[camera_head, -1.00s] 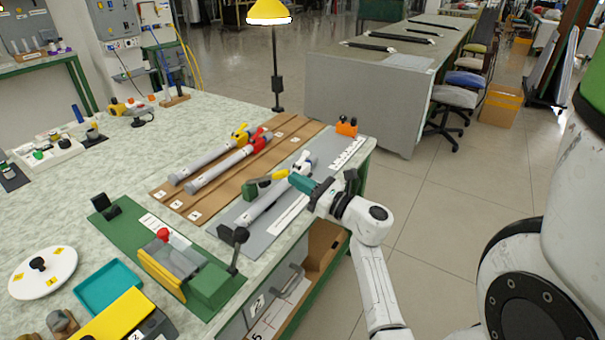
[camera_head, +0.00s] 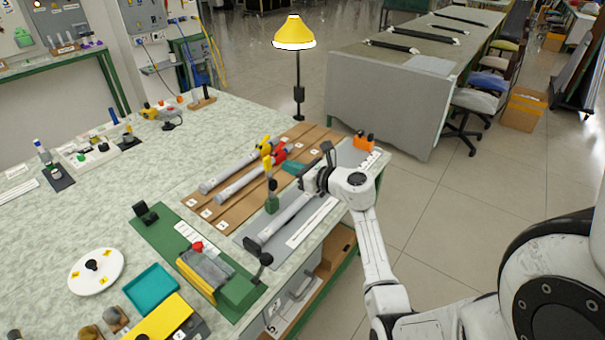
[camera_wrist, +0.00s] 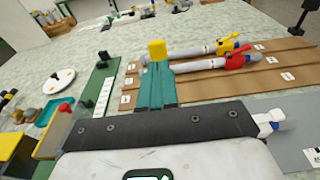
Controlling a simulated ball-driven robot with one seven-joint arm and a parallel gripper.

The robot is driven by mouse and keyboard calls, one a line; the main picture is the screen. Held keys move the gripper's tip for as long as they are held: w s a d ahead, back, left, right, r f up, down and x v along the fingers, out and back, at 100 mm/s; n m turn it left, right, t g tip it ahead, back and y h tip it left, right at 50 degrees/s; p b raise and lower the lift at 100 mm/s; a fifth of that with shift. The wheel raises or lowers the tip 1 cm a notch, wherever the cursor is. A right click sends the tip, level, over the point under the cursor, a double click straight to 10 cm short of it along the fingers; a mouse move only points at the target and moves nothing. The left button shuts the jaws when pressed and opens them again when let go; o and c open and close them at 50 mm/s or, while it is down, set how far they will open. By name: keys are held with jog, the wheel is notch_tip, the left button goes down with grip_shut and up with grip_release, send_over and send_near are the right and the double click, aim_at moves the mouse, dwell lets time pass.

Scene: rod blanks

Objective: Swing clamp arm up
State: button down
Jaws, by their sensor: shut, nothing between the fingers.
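The clamp has a green base (camera_head: 272,203) on the grey plate, beside the grey rod (camera_head: 285,220) lying there. Its arm (camera_head: 268,168) stands about upright, with a yellow upper end. My gripper (camera_head: 286,166) has teal fingers, shut and empty, just right of the raised arm at about its upper part. In the wrist view, my gripper (camera_wrist: 156,66) points at a yellow block, likely the clamp arm's tip (camera_wrist: 157,50), right beyond the fingertips. I cannot tell whether they touch. The clamp base is hidden in the wrist view.
Two rods with yellow (camera_head: 264,144) and red (camera_head: 278,156) fittings lie on the brown board (camera_head: 190,203) behind. A green fixture (camera_head: 237,292) with a black-knobbed lever stands front left. An orange block (camera_head: 363,140) stands at the table's right end. A lamp (camera_head: 293,35) stands behind.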

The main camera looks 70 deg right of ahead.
aim_at(270, 157)
jog(key=shift+w+d+r+b, duration=0.1)
jog(key=shift+w+d+r, duration=0.25)
jog(key=shift+w, duration=1)
jog(key=shift+w+d+r+b, duration=0.15)
jog(key=shift+w+d+r, duration=0.15)
jog(key=shift+w, duration=1)
jog(key=shift+w+d+r+b, duration=0.1)
jog(key=shift+w+d+r, duration=0.25)
jog(key=shift+w, duration=1)
jog(key=shift+r, duration=0.1)
